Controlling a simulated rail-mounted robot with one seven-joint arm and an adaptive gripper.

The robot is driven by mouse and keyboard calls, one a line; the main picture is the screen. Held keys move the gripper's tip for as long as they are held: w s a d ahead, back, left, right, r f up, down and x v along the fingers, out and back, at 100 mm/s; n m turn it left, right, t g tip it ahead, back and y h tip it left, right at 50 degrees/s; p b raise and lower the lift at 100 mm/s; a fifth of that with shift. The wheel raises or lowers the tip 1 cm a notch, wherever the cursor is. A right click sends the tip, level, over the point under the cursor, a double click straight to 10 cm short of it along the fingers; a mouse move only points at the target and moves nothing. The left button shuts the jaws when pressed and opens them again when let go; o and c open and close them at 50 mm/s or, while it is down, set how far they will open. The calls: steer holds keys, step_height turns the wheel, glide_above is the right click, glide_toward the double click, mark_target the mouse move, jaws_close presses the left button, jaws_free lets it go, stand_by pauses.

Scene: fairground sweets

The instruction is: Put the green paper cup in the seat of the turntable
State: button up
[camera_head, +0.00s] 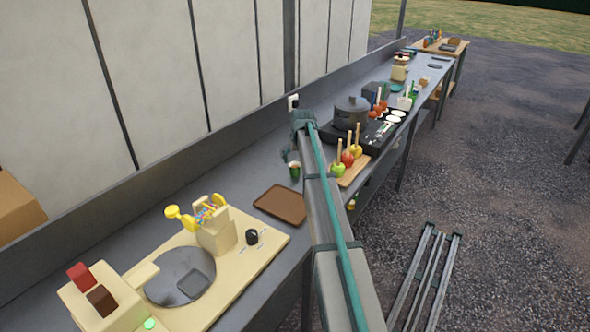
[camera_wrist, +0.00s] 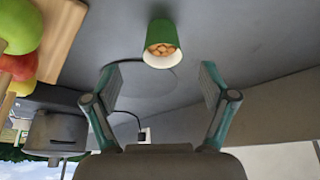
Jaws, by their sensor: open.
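The green paper cup (camera_head: 294,171) stands on the grey counter beside my arm in the head view. In the wrist view the cup (camera_wrist: 161,32) has a pale rim and brown pieces inside. My gripper (camera_wrist: 161,78) is open, with one finger to each side and the cup a little beyond the fingertips, apart from them. In the head view my gripper (camera_head: 288,155) is partly hidden by my arm, close to the cup. The turntable (camera_head: 165,291) is a grey disc on a cream board at the lower left. Its seat (camera_head: 192,284) is a dark rounded square and looks empty.
A brown tray (camera_head: 280,204) lies between cup and turntable board. A cream block with yellow scoops (camera_head: 216,232) and a black knob (camera_head: 252,237) stand beside the disc. Candy apples on a board (camera_head: 352,172) and a pot (camera_head: 351,112) stand farther along. The wall runs behind.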

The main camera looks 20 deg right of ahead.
mark_target(295, 165)
steer(key=shift+w+p+x, duration=0.15)
steer(key=shift+p+x, duration=0.5)
steer(key=shift+x, duration=1.25)
steer(key=shift+w+p+x, duration=0.1)
steer(key=shift+p+x, duration=0.55)
steer(key=shift+x, duration=1.2)
steer(key=shift+a+r, duration=0.1)
steer(key=shift+r, duration=0.05)
steer(key=c, duration=1.4)
steer(key=shift+o, duration=0.2)
